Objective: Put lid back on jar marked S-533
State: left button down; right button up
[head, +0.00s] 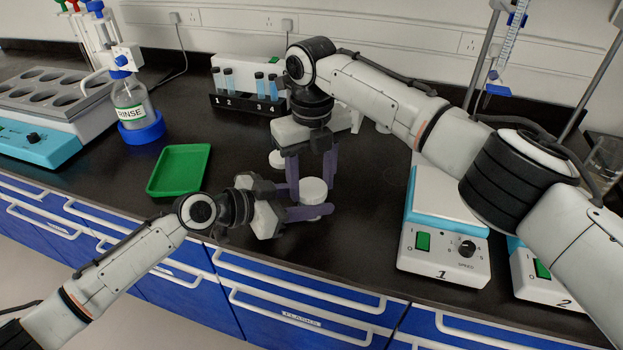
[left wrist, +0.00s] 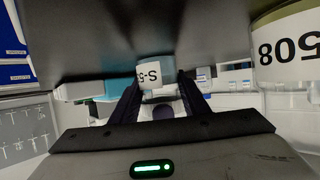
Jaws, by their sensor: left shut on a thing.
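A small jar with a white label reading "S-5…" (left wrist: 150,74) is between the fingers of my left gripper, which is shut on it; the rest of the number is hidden. In the head view my left gripper (head: 306,213) comes in low from the left. A round white lid (head: 313,189) shows at the top of the held jar; whether it is seated or just above the rim I cannot tell. My right gripper (head: 312,190) points down from above, one purple finger on each side of the lid. Whether the fingers touch it is unclear.
A jar marked "508" (left wrist: 290,48) is close by in the left wrist view. A white round top (head: 277,158) shows behind my grippers. A green tray (head: 180,168) is left, a tube rack (head: 246,104) behind, a numbered stirrer (head: 443,255) right. The counter's front edge is near.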

jog(key=shift+c, duration=1.3)
jog(key=m, duration=0.3)
jog(key=o, duration=1.2)
jog(key=shift+r, duration=2.3)
jog(key=shift+c, duration=0.6)
